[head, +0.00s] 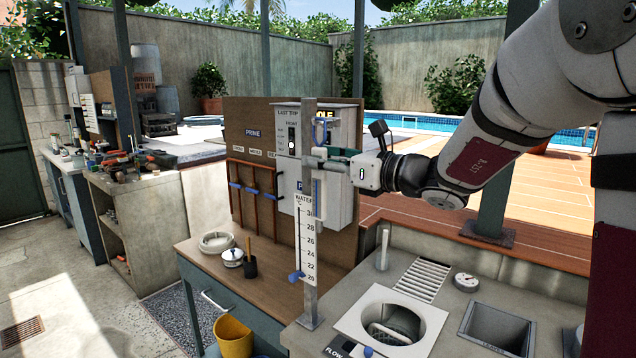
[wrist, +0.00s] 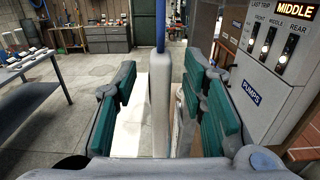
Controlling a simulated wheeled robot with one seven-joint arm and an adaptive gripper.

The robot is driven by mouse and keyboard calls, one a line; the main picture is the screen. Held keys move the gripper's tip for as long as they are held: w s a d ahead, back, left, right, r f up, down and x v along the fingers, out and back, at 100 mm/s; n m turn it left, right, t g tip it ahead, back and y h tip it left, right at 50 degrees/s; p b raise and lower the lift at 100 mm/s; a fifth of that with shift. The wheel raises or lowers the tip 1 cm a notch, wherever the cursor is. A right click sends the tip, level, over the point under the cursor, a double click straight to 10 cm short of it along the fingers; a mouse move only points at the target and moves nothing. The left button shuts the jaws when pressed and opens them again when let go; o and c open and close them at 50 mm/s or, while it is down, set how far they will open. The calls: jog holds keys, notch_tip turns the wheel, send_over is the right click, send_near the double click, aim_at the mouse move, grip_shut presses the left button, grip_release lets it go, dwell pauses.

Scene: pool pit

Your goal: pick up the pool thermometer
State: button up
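A pale upright tube with a rounded top and a blue cord or stem above it, which looks like the pool thermometer (wrist: 159,105), stands between my fingers in the wrist view. My gripper (wrist: 165,100) is open, with green pads left and right of the tube and visible gaps on both sides. In the head view my gripper (head: 322,160) is level beside the tall metal post, in front of the grey pump box. A blue cord loop (head: 323,129) shows just above it; the tube's body is mostly hidden there by the post and gripper.
The metal post carries a water temperature scale (head: 306,242) with a blue pointer. The pump box (head: 340,208) is close behind my gripper. A wooden bench (head: 255,282) holds a white pot and ring. A yellow bucket (head: 234,335) and round dial (head: 466,282) are lower down.

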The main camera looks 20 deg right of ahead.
jog(key=shift+w+a, duration=0.3)
jog(key=shift+w, duration=0.1)
grip_shut()
jog(key=shift+r, duration=0.15)
jog(key=shift+r, duration=0.25)
jog(key=s+a+b, duration=0.3)
jog(key=s+a, duration=0.7)
jog(key=a, duration=0.4)
jog(key=shift+s+a+r, duration=0.25)
jog(key=shift+s+r, duration=0.05)
